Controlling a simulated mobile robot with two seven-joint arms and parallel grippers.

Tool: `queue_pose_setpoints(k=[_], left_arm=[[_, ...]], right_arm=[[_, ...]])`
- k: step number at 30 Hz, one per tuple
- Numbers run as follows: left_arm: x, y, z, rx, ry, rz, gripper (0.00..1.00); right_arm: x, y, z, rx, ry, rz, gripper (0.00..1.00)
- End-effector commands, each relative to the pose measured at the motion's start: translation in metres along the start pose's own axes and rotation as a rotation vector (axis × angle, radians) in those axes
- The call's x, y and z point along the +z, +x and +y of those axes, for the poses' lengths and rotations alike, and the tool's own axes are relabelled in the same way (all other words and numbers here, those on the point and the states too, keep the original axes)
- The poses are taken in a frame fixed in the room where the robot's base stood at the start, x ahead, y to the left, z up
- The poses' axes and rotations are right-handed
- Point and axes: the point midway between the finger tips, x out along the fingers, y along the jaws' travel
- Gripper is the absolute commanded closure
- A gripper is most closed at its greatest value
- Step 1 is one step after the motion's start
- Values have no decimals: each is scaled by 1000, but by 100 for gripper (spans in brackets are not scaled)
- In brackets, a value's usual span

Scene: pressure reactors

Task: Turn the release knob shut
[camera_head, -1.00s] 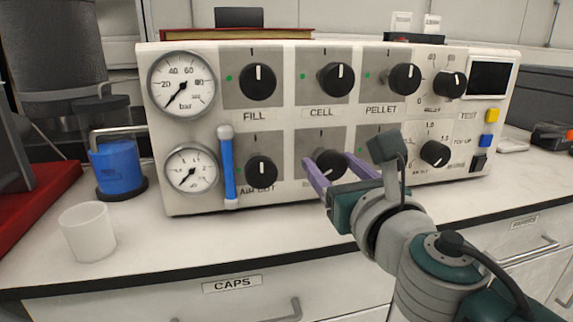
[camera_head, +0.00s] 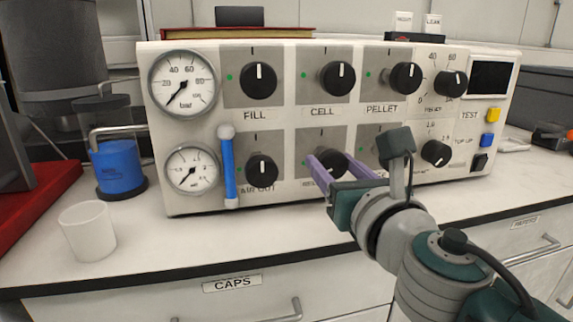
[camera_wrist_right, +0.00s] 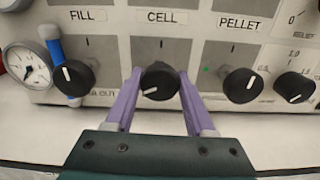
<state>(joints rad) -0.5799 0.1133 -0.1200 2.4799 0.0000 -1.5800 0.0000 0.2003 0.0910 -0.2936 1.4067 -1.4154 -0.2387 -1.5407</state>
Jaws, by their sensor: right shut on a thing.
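The release knob, a round black knob (camera_head: 333,161), is in the lower row of the white panel, under the CELL knob (camera_head: 337,78). My left gripper is not in view.
Another lower knob (camera_wrist_right: 243,85) is close on the right. A white cup (camera_head: 88,231) and blue container (camera_head: 118,166) stand left. The counter front is clear.

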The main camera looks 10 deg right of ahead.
Motion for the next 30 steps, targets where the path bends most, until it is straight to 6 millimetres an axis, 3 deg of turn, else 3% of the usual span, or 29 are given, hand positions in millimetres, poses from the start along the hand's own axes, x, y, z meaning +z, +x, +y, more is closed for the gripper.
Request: queue_pose_setpoints(k=[30], left_arm=[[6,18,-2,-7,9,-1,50]], right_arm=[[-1,0,0,0,929,0,100]])
